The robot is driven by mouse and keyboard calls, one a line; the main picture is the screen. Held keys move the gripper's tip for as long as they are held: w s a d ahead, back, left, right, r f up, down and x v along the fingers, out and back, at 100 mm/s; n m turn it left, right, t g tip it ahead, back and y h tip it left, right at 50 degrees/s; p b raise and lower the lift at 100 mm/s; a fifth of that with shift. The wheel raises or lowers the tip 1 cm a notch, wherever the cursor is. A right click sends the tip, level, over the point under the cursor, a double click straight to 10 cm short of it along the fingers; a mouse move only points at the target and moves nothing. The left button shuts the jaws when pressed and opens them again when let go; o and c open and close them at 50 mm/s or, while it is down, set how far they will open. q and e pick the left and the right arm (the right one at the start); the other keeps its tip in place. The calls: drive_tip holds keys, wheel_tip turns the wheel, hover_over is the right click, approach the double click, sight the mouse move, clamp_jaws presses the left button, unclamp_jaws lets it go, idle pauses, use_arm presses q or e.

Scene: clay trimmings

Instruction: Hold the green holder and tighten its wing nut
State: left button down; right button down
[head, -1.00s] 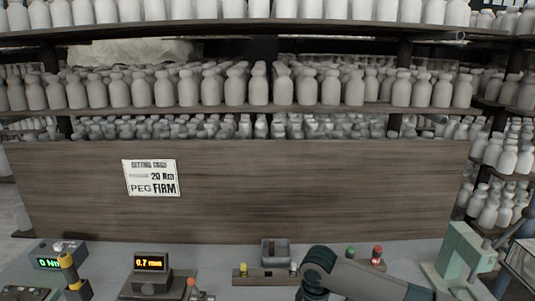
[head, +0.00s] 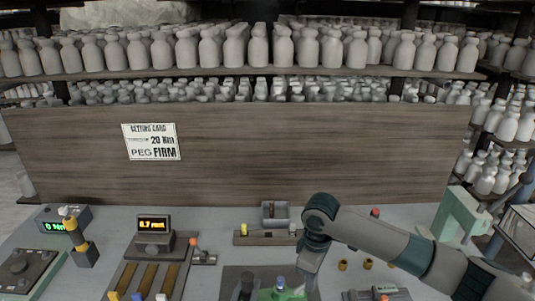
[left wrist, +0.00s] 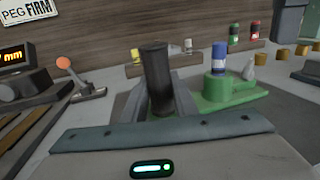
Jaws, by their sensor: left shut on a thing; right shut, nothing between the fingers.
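The green holder (head: 285,295) lies at the bottom edge of the head view, partly cut off; a blue-topped post (left wrist: 219,60) stands on it. In the left wrist view the green holder (left wrist: 232,97) carries a small pale part (left wrist: 248,68) that looks like the wing nut. A dark upright cylinder (left wrist: 155,65), seemingly the holder's handle, stands between the fingers of my left gripper (left wrist: 163,105), which is shut on it. Whether it joins the green body is hidden. My right gripper (head: 308,264) is shut and empty, pointing down just right of the holder.
A card (head: 151,142) reads 20 Nm and PEG FIRM. Displays show 0 Nm (head: 57,226) and 0.7 mm (head: 153,225). A grey box (head: 275,212) stands behind a wooden block (head: 262,239). Brass cups (head: 343,265) and a green press (head: 462,217) stand right.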

drive_tip(key=shift+r, duration=1.1)
use_arm(q)
drive_tip(key=c, duration=1.3)
unclamp_jaws()
drive_tip(key=shift+c, duration=0.2)
drive_tip(key=v, duration=1.2)
drive_tip(key=shift+s, duration=0.1)
use_arm(e)
drive_tip(key=shift+f, duration=0.1)
